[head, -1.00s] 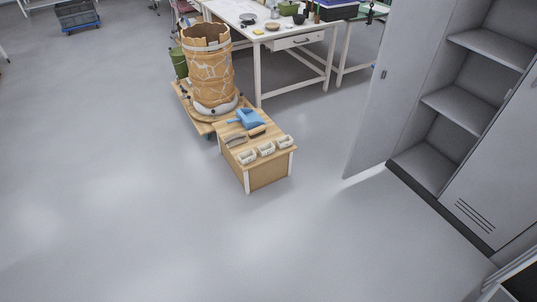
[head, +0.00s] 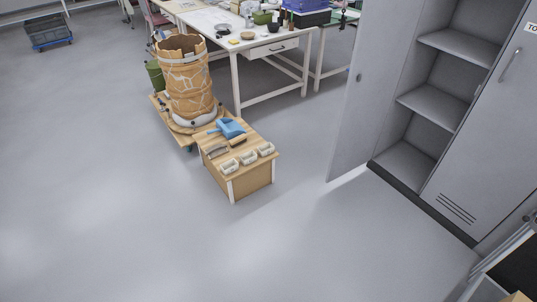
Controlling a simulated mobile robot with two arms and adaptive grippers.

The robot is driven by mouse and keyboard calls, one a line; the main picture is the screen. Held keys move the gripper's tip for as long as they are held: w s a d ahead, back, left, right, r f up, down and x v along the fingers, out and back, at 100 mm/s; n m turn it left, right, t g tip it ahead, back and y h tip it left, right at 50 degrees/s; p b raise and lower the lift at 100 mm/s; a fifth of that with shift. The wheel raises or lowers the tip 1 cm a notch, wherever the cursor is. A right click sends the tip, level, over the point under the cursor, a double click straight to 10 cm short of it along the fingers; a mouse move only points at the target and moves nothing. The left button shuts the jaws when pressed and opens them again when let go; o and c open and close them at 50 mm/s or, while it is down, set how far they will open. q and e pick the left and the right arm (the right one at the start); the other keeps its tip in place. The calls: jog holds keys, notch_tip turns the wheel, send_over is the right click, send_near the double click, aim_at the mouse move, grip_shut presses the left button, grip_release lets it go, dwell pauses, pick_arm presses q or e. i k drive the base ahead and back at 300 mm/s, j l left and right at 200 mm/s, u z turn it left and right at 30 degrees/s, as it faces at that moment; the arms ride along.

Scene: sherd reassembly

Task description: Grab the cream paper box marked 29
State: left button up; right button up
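Three small cream boxes stand in a row along the front edge of a low wooden table (head: 252,184): a left box (head: 229,166), a middle box (head: 248,158) and a right box (head: 266,149). They look open-topped. Any numbers on them are too small to read, so I cannot tell which is marked 29. Neither of my grippers is in view.
A blue dustpan (head: 228,128) and brushes lie behind the boxes. A large reassembled jar (head: 186,85) stands on a wheeled board behind. A white worktable (head: 265,46) is further back. An open grey cabinet (head: 410,100) is at right. The floor in front is clear.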

aim_at(230, 166)
jog(key=i+j+u, duration=0.3)
jog(key=i, duration=0.25)
jog(key=i+j+u, duration=0.35)
jog(key=i, duration=0.2)
jog(key=i+u, duration=0.3)
jog(key=i, duration=0.25)
jog(key=i+z, duration=0.2)
jog(key=i, duration=0.25)
jog(key=i+j+z, duration=0.25)
jog(key=i, duration=0.2)
jog(key=i+j+z, duration=0.1)
jog(key=z, duration=0.35)
jog(key=i+j+z, duration=0.15)
jog(key=i+z, duration=0.15)
jog(key=z, duration=0.15)
jog(key=i+j+z, duration=0.15)
jog(key=z, duration=0.3)
jog(key=i+j+z, duration=0.1)
jog(key=j+z, duration=0.2)
jog(key=z, duration=0.15)
